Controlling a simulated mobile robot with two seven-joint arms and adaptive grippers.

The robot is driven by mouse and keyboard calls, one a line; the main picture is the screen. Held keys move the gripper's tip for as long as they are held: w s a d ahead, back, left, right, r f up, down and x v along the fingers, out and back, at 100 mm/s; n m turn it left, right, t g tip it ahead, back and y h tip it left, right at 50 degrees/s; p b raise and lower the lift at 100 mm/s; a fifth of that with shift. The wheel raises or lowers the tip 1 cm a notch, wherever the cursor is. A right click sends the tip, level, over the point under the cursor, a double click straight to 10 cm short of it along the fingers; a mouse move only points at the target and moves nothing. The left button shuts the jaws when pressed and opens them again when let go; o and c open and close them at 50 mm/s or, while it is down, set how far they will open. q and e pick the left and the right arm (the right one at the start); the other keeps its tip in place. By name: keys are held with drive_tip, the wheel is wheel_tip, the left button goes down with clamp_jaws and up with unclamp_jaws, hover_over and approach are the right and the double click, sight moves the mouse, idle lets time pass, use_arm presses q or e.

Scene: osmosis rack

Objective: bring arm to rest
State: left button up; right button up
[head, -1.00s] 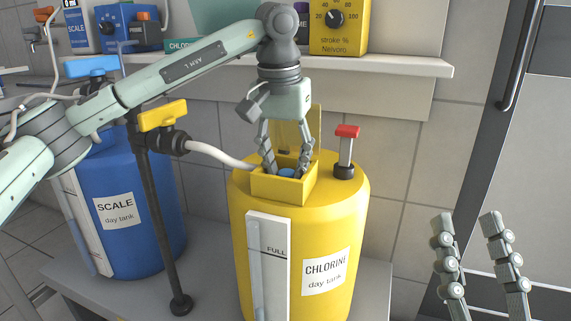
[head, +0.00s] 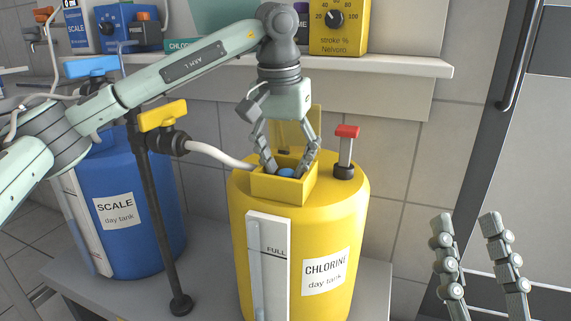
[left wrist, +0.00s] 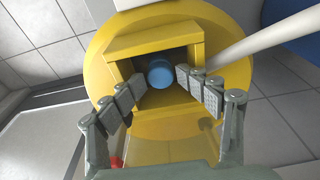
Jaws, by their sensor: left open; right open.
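My left gripper (head: 284,165) is open, pointing down into the open yellow box (head: 284,188) on top of the yellow chlorine day tank (head: 352,200). A blue round object (head: 286,173) lies inside the box, between and below the fingertips. The left wrist view shows the blue object (left wrist: 160,74) in the box with the open fingers (left wrist: 158,82) on either side and a gap around it. My right gripper (head: 466,222) is open and empty at the lower right, in front of the grey door.
A red-topped valve (head: 346,142) stands right of the box. A white hose (head: 218,153) runs to the tank from a yellow-handled valve (head: 162,115). The blue scale day tank (head: 150,215) stands left. A shelf (head: 400,66) with pumps is behind.

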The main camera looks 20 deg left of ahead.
use_arm(q)
drive_tip(key=shift+r+p, duration=1.35)
drive_tip(key=shift+r, duration=0.2)
wheel_tip(320, 180, up, 8)
drive_tip(key=p, duration=0.6)
idle(0.4)
drive_tip(key=shift+f, duration=0.1)
